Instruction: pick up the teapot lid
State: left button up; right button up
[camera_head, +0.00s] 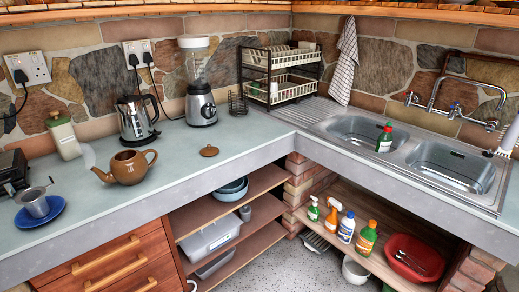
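The teapot lid (209,151) is a small round brown disc with a knob on top. It lies on the grey-blue countertop (215,172), right of the teapot and apart from it. The brown teapot (127,168) stands upright on the counter without its lid, its opening showing, spout to the left and handle to the right. Neither of my grippers shows in the head view.
A kettle (136,119) and a blender (200,100) stand behind the teapot and lid. A blue saucer (58,212) with a metal cup is at the front left. A dish rack (283,87) and double sink (452,168) are to the right. The counter around the lid is clear.

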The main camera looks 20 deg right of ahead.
aim_at(209, 151)
jog(key=z, duration=0.05)
jog(key=i, duration=1.65)
